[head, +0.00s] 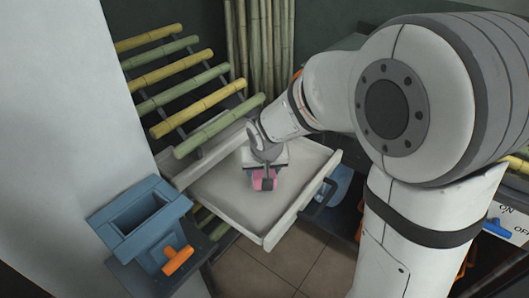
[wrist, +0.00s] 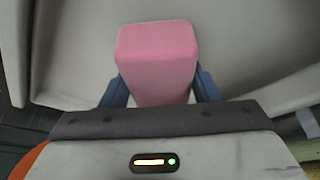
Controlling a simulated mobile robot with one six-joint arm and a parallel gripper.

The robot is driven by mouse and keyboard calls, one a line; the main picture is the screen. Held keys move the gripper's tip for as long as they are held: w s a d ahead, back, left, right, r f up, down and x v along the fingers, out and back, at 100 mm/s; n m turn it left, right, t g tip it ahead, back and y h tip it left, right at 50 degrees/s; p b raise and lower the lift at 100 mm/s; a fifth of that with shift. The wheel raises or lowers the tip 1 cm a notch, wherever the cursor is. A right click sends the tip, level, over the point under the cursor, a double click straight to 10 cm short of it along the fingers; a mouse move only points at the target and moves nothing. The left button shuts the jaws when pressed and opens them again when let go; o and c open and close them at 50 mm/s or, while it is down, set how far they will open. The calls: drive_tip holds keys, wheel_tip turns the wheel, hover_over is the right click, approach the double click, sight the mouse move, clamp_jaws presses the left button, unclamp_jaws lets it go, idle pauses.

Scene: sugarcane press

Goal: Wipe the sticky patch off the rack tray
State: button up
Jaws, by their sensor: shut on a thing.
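My gripper (head: 265,172) is shut on a pink block (head: 258,184), which looks like a sponge. The pink sponge also shows in the wrist view (wrist: 158,58), held between two blue fingers. The rack tray (head: 219,194) is a pale, shallow, pulled-out tray with raised walls. My gripper and the sponge are over the middle of the tray. I cannot tell whether the sponge touches the tray floor. No sticky patch can be made out in either view; my gripper and the sponge hide part of the tray floor.
A rack of green and yellow cane (head: 187,84) rises behind the tray on the left. A blue box (head: 139,217) with an orange handle (head: 178,260) stands at the left front. Tall cane stalks (head: 262,45) stand behind. A blue object (head: 334,186) is right of the tray.

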drive_tip(key=shift+r+p, duration=1.7)
drive_tip(key=shift+r, duration=1.05)
